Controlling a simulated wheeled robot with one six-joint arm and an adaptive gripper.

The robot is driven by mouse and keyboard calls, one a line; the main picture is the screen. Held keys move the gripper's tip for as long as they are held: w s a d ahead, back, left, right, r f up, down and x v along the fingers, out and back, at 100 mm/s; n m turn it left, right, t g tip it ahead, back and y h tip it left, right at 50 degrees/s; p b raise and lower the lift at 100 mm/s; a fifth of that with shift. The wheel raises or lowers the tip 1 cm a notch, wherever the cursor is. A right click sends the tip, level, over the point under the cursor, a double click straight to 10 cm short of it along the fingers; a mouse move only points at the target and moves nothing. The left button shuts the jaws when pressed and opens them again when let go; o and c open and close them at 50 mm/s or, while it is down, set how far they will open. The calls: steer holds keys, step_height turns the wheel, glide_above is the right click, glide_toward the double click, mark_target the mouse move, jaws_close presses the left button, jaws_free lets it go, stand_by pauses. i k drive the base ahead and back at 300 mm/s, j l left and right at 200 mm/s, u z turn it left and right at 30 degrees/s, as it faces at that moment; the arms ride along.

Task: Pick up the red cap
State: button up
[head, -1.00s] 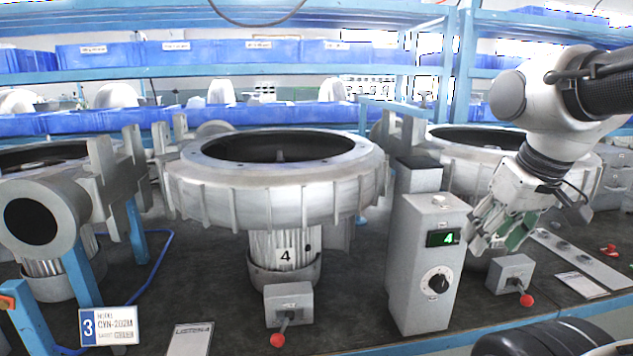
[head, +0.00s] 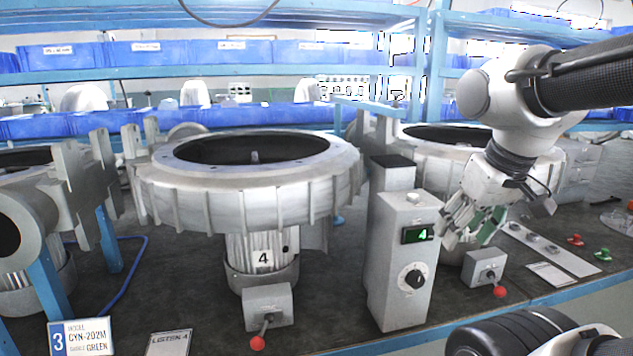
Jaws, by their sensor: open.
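A small red cap (head: 575,240) lies on the dark bench top at the right, beside a light strip with several round knobs. My gripper (head: 468,238) is open and points down, left of the red cap and well apart from it. Its fingers have green pads and seem empty. They hang in front of the right blower, beside the grey control box (head: 402,262) with the green "4" display.
A green cap (head: 602,254) lies just right of the red cap. Switch boxes with red-tipped levers stand near the front edge, one (head: 484,268) below my gripper and one (head: 266,305) before the large blower (head: 248,185). A white card (head: 551,274) lies at right.

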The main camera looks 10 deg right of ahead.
mark_target(574, 241)
steer(key=l+z, duration=0.15)
steer(key=l, duration=0.75)
steer(key=l+z, duration=0.1)
steer(key=l, duration=0.8)
steer(key=l+z, duration=0.15)
steer(key=l, duration=0.75)
steer(key=i+l+z, duration=0.1)
steer(key=l, duration=0.8)
